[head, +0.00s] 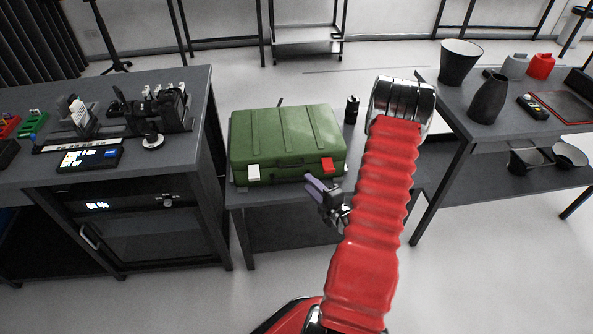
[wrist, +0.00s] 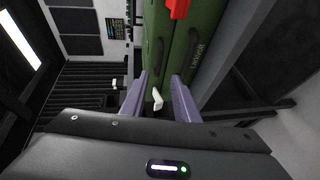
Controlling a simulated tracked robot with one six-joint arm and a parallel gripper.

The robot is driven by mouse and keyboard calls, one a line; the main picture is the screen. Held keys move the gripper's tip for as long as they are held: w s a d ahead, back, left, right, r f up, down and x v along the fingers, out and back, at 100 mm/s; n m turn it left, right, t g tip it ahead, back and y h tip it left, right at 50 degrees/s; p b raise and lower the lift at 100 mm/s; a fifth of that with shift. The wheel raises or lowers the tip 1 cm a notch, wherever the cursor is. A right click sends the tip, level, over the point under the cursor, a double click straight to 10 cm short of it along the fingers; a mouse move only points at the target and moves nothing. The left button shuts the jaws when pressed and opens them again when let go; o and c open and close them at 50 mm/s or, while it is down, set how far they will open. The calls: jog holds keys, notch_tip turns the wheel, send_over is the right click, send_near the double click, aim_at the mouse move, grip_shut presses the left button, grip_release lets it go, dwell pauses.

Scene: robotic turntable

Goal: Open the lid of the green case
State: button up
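The green case (head: 287,140) sits on a low dark table with its lid shut. Its front has a white latch (head: 253,172) at the left and a red latch (head: 328,165) at the right. My gripper (head: 312,183) is in front of the case, near the red latch and to the right of the white one. In the wrist view, the purple fingers (wrist: 159,76) are apart with nothing gripped. The green case (wrist: 194,45) fills the upper middle there, turned sideways. The white latch (wrist: 157,99) shows between the fingers, and the red latch (wrist: 178,8) is at the top edge.
A dark workbench (head: 185,140) with tools stands left of the case. A black bottle (head: 351,109) stands just behind the case's right side. A right-hand table (head: 462,118) holds dark vases and a red canister (head: 540,66). The floor in front is clear.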

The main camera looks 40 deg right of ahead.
jog(key=x, duration=1)
jog(key=shift+w, duration=0.2)
grip_shut()
jog(key=shift+f, duration=0.1)
